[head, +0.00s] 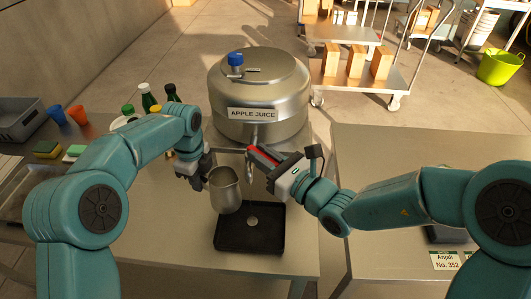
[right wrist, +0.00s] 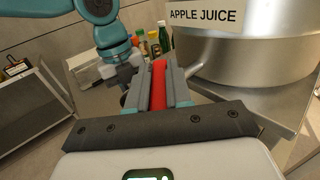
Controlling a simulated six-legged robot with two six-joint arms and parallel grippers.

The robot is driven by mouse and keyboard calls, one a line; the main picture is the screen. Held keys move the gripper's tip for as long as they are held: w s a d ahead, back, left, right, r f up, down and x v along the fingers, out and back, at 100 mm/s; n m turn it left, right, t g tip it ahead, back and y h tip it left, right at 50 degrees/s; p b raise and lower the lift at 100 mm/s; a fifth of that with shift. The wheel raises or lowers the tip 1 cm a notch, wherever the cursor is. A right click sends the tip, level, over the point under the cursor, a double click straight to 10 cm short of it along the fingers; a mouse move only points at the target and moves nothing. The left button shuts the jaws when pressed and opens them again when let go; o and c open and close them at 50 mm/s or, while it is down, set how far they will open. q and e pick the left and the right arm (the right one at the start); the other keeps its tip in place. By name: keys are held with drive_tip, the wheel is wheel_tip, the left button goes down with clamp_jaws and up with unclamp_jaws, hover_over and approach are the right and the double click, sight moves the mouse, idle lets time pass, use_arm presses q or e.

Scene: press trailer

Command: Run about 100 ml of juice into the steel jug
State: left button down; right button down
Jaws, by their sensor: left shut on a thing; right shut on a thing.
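The steel juice tank (head: 258,100) bears an "APPLE JUICE" label and has a blue cap on top. My left gripper (head: 207,166) is shut on the steel jug (head: 226,193) at its upper left side. The jug is close to upright, mouth up, held above the black tray (head: 250,245), left of the metal tap spout (head: 250,178). My right gripper (head: 258,155) is shut on the red tap lever (right wrist: 158,85), seen between the fingers in the right wrist view. I see no juice stream, and the level inside the jug cannot be made out.
Several bottles (head: 147,97) stand behind my left arm. Blue and orange cups (head: 57,115), sponges (head: 47,149) and a grey bin (head: 22,118) are at the left. A second counter (head: 400,155) is at the right, with a name card (head: 444,260). Carts with boxes stand behind.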

drive_tip(key=shift+a+r+m+t+h, duration=0.15)
drive_tip(key=shift+r+m+t+h, duration=0.2)
drive_tip(key=shift+t+h, duration=0.25)
drive_tip(key=c, duration=1.1)
unclamp_jaws()
drive_tip(key=shift+m, duration=0.25)
drive_tip(key=shift+o, duration=0.3)
drive_tip(key=shift+f, duration=0.15)
drive_tip(key=shift+s, duration=0.1)
drive_tip(key=v, duration=0.7)
drive_tip(key=shift+s, duration=0.15)
